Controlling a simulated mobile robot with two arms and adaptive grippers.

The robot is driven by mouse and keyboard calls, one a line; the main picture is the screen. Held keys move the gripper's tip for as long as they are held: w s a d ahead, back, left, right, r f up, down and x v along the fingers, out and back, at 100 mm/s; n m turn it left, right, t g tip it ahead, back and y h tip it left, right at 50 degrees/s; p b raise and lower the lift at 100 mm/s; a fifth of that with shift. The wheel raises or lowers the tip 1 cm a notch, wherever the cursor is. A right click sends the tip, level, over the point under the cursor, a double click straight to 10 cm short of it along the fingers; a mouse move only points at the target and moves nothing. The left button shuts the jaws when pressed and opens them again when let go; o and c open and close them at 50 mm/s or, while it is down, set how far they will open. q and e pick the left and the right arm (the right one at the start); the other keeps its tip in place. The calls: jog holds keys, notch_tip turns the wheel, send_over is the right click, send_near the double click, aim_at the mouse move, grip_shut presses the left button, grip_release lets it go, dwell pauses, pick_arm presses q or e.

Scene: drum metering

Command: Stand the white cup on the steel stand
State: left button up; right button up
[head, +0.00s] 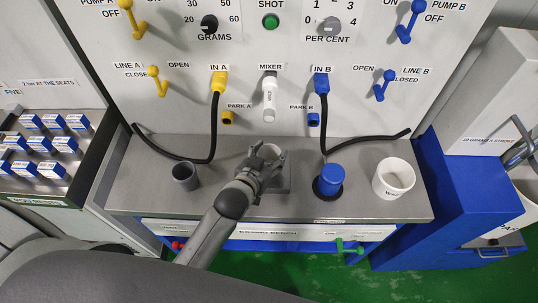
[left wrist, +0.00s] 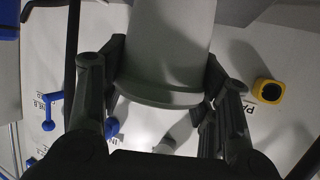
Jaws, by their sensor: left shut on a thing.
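My left gripper (head: 265,160) is at the middle of the grey bench, below the mixer nozzle. I cannot tell whether the cup touches the stand. My right gripper is not in view.
A dark grey cup (head: 185,176) stands to the left. A blue-capped item (head: 329,180) and a wide white pot (head: 394,178) stand to the right. The white mixer nozzle (head: 269,98) hangs above, between black hoses (head: 212,130) from the yellow and blue fittings.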

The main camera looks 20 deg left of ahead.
pick_arm(q)
jog(key=o, duration=1)
jog(key=shift+f, duration=0.1)
jog(key=shift+r, duration=0.2)
jog(key=shift+s, duration=0.25)
jog(key=shift+b+v, duration=0.65)
jog(key=shift+v, duration=5.15)
jog(key=shift+a, duration=0.1)
